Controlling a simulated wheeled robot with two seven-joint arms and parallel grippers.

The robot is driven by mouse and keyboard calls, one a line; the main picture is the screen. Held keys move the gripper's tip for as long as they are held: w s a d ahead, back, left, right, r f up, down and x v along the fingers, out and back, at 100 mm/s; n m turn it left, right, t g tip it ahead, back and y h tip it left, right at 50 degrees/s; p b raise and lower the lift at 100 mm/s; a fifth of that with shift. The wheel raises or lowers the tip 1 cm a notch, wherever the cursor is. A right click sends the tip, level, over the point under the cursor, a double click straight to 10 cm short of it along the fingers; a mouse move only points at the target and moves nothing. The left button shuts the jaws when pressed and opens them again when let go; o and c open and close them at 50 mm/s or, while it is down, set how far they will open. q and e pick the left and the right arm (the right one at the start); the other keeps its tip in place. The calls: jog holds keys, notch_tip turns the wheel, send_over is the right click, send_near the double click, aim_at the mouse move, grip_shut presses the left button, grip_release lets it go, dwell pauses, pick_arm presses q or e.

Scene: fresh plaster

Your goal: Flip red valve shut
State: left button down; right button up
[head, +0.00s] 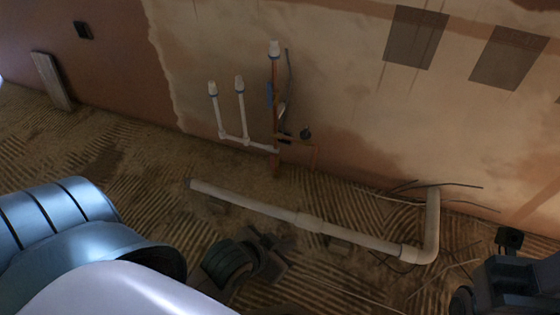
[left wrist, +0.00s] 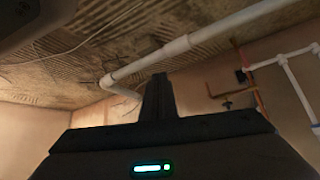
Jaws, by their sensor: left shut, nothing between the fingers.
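No part that is clearly a red valve handle can be made out. My left gripper (head: 284,243) is low in front of the white floor pipe, shut and empty, apart from the pipework. Its shut fingers show in the left wrist view (left wrist: 158,92). My right gripper (head: 509,240) is partly visible at lower right; its jaw state is unclear.
A long white pipe (head: 255,206) lies across the ridged floor between my left gripper and the wall, with an upright elbow (head: 432,225) at its right end. White capped pipes (head: 240,110) stand left of the copper. Loose cables (head: 440,186) lie near the elbow.

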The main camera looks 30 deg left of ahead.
pick_arm(q)
jog(key=s+a+f+g+y, duration=0.1)
jog(key=s+a+f+g, duration=0.25)
jog(key=s+f, duration=0.45)
jog(key=w+a+f+n+y, duration=0.1)
jog(key=w+a+n+y, duration=0.1)
jog(key=w+a, duration=0.4)
jog(key=w+a+n+y, duration=0.1)
jog(key=w+a+y, duration=0.15)
jog(key=w, duration=0.65)
jog(key=w+a+f+n+y, duration=0.1)
jog(key=w+a+n, duration=0.1)
jog(key=w+a, duration=0.4)
jog(key=w+r+n+g+y, duration=0.1)
jog(key=w+r, duration=0.2)
jog(key=w, duration=1.3)
jog(key=shift+w+r, duration=0.2)
jog(key=shift+w, duration=0.1)
jog(key=shift+f+y, duration=0.15)
jog(key=shift+y, duration=0.1)
